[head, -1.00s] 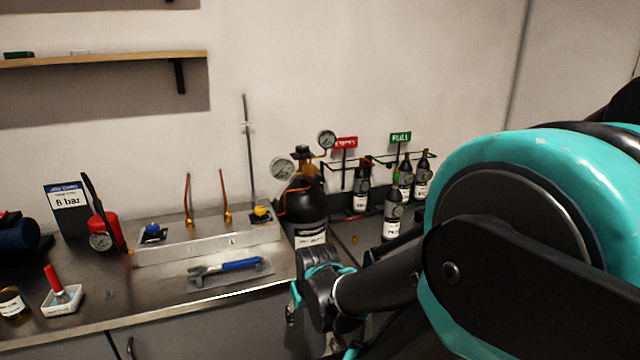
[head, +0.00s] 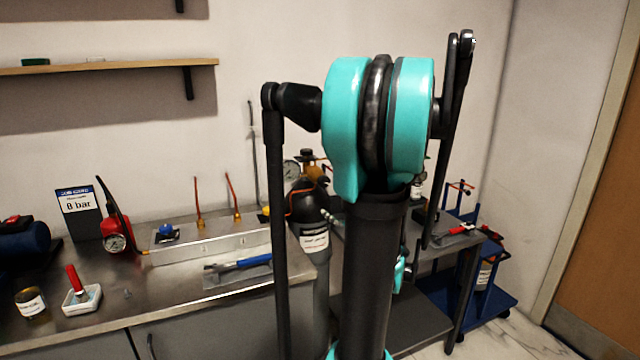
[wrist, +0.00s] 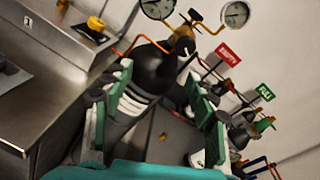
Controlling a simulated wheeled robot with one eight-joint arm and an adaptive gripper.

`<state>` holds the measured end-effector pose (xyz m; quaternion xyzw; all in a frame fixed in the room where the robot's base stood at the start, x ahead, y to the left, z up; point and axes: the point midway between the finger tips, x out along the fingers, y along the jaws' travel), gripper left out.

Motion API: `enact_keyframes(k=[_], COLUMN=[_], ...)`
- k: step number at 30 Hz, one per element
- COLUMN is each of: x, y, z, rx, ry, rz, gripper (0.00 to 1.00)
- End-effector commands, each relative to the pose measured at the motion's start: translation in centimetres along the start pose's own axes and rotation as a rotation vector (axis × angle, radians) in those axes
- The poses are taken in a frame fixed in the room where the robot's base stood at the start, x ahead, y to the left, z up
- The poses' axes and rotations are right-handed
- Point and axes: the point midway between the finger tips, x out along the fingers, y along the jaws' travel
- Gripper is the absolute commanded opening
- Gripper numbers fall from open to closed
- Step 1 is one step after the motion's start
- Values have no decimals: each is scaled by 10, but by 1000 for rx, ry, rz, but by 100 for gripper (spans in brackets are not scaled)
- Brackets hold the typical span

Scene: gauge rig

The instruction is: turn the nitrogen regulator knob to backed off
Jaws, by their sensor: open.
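The nitrogen cylinder (head: 308,204) is dark with a white label and stands at the end of the bench. Its brass regulator (head: 316,171) sits on top, with a dark cap that may be the knob (head: 307,153); part of the regulator is hidden behind my arm. In the wrist view the regulator (wrist: 183,31) is at the top, with a gauge on each side and a dark knob-like part (wrist: 195,15). My gripper (wrist: 158,74) is open and empty. Its fingers frame the cylinder's body and shoulder, below the regulator in the picture, apparently not touching it.
A steel bench (head: 180,295) holds a manifold block (head: 215,240), a blue-handled wrench (head: 240,264) and a red gauge tool (head: 116,228). A rack with a red sign (wrist: 229,54) and a green sign (wrist: 265,92) stands beside the cylinder. A blue cart (head: 480,300) is at the right.

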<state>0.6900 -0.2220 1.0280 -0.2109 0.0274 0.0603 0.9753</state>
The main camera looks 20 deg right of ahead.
Motion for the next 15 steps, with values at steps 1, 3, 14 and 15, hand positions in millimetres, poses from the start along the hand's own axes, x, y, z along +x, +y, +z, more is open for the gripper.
enact_keyframes(k=[1, 3, 14, 15], x=[-3, -6, 29, 37], y=[-17, -31, -41, -42], z=[-1, -1, 2, 2], rx=[63, 126, 166, 166], ry=[-17, -36, -52, -52], rz=[-41, -77, -92, -92], gripper=[57, 57, 57, 57])
